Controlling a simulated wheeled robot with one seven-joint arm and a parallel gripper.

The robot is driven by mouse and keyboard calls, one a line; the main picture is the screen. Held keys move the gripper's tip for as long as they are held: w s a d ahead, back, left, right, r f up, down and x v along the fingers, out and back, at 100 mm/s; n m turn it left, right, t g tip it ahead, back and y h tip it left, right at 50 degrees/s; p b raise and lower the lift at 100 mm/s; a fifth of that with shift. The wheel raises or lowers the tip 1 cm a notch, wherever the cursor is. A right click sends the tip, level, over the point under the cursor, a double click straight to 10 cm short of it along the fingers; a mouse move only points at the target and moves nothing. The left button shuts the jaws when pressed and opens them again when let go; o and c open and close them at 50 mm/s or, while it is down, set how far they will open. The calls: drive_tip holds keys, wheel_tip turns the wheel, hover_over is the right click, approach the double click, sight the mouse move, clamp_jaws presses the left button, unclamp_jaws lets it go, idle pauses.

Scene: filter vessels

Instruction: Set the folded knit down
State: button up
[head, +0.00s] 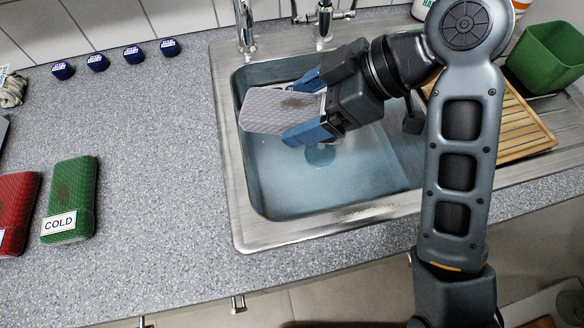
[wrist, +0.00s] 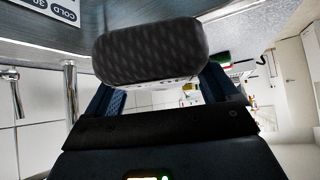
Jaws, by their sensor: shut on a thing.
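The folded knit (head: 268,110) is a pale grey, textured, rounded pad with a brownish smudge. My gripper (head: 303,108) is shut on it, with blue fingers on either side, and holds it above the left part of the sink. In the wrist view the knit (wrist: 150,48) looks dark and lies across the space between the fingers (wrist: 155,92). Some of the knit is hidden by the gripper.
The sink basin (head: 260,190) holds bluish water. Taps (head: 323,22) stand behind it. A green pad (head: 72,185) labelled COLD and a red pad (head: 18,205) lie at left. Several blue caps (head: 97,62) stand behind. A wooden rack (head: 515,125) and green bin (head: 548,58) are right. The middle-left counter is clear.

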wheel_tip(320, 180, down, 18)
drive_tip(key=p, duration=0.1)
drive_tip(key=shift+r, duration=0.15)
drive_tip(key=o, duration=0.9)
drive_tip(key=shift+o, duration=0.2)
drive_tip(key=v, duration=1.2)
drive_tip(key=shift+b, duration=0.35)
